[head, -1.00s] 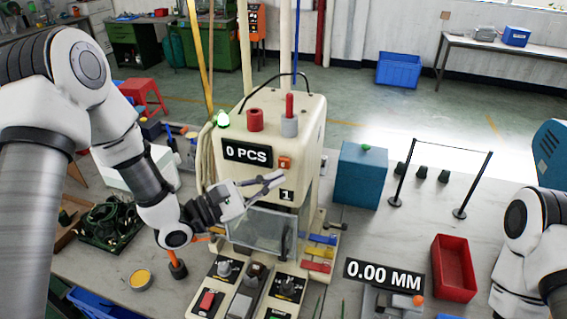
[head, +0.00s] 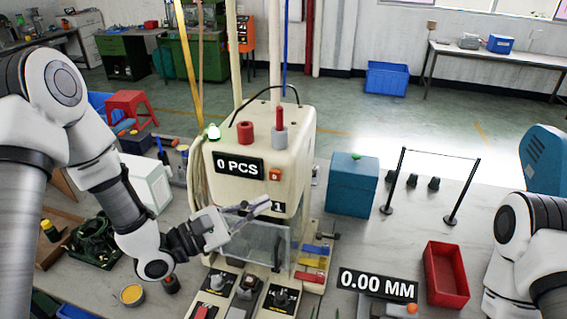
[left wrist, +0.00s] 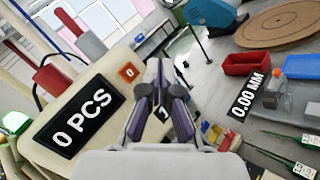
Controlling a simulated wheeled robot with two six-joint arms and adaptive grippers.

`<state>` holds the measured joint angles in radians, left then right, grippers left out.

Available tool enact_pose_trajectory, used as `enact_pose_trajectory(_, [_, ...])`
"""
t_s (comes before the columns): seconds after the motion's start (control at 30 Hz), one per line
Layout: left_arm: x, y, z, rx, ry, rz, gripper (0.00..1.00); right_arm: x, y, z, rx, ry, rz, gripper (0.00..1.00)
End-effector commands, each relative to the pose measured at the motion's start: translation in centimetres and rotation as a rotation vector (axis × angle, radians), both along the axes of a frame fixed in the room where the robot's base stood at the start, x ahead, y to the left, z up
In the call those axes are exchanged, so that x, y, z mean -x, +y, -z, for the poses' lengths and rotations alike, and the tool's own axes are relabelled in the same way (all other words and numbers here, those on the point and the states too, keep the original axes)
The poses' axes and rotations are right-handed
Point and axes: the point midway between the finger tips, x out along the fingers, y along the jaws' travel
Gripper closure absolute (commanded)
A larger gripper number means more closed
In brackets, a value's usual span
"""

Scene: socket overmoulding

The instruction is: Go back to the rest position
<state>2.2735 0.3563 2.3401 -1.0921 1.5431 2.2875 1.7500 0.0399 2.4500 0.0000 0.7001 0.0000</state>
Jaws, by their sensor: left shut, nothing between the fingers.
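My left gripper (head: 262,208) is shut and empty in the head view, in front of the cream moulding machine (head: 258,150). Its fingers point right and slightly up, just above the machine's clear guard (head: 262,243). The left wrist view shows the same fingers (left wrist: 158,75) closed together, with the machine's "0 PCS" display (left wrist: 78,124) to their left. My right arm shows at the right edge of the head view, but its gripper is out of the picture.
A blue box (head: 352,185) and a black barrier stand (head: 440,185) are right of the machine. A red tray (head: 446,275) and a "0.00 MM" display (head: 378,285) sit at the front right. A green coiled part (head: 92,245) lies at the left.

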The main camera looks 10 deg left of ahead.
Motion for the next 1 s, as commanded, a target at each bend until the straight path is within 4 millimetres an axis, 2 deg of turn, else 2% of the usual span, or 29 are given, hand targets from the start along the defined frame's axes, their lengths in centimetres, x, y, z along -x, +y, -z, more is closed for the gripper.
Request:
enact_pose_trajectory(0.07, [-0.1, 0.0, 2.1, -0.095, -0.001, -0.031, 1.00, 0.0, 0.0, 0.0, 0.000, 0.000, 0.000, 0.60])
enact_pose_trajectory(0.13, [-0.1, 0.1, 5.9, -0.279, -0.006, -0.075, 1.00, 0.0, 0.0, 0.0, 0.000, 0.000, 0.000, 0.60])
enact_pose_trajectory(0.17, [0.1, 0.3, 7.9, -0.383, -0.008, -0.088, 1.00, 0.0, 0.0, 0.0, 0.000, 0.000, 0.000, 0.60])
enact_pose_trajectory(0.23, [1.2, 1.0, 13.6, -0.677, -0.009, -0.087, 1.00, 0.0, 0.0, 0.0, 0.000, 0.000, 0.000, 0.60])
enact_pose_trajectory(0.3, [3.5, 2.0, 19.4, -0.989, -0.007, -0.013, 1.00, 0.0, 0.0, 0.0, 0.000, 0.000, 0.000, 0.60])
enact_pose_trajectory(0.37, [6.1, 3.1, 23.5, -1.223, -0.010, 0.096, 1.00, 0.0, 0.0, 0.0, 0.000, 0.000, 0.000, 0.60])
enact_pose_trajectory(0.4, [7.9, 3.9, 25.8, -1.355, -0.013, 0.186, 1.00, 0.0, 0.0, 0.0, 0.000, 0.000, 0.000, 0.60])
enact_pose_trajectory(0.43, [9.4, 4.4, 27.4, -1.441, -0.014, 0.260, 1.00, 0.0, 0.0, 0.0, 0.000, 0.000, 0.000, 0.60])
enact_pose_trajectory(0.5, [12.8, 5.6, 30.2, -1.602, -0.023, 0.442, 1.00, 0.0, 0.0, 0.0, 0.000, 0.000, 0.000, 0.60])
enact_pose_trajectory(0.6, [17.6, 7.1, 33.1, -1.754, -0.045, 0.716, 1.00, 0.0, 0.0, 0.0, 0.000, 0.000, 0.000, 0.60])
enact_pose_trajectory(0.77, [25.3, 9.0, 35.5, -1.839, -0.098, 1.181, 1.00, 0.0, 0.0, 0.0, 0.000, 0.000, 0.000, 0.60])
enact_pose_trajectory(0.8, [25.5, 9.1, 38.2, -1.841, -0.105, 1.199, 1.00, -0.1, 0.0, 2.6, 0.000, -0.002, 0.000, 0.60])
enact_pose_trajectory(0.83, [25.3, 9.1, 39.6, -1.842, -0.107, 1.191, 1.00, -0.1, 0.0, 4.0, 0.000, -0.003, 0.000, 0.60])
enact_pose_trajectory(0.9, [25.2, 9.1, 41.6, -1.843, -0.108, 1.188, 1.00, 0.1, 0.0, 6.2, 0.000, 0.002, 0.000, 0.60])
enact_pose_trajectory(1.0, [25.1, 9.1, 43.7, -1.844, -0.109, 1.185, 1.00, 0.1, 0.0, 8.3, 0.000, 0.001, 0.000, 0.60])
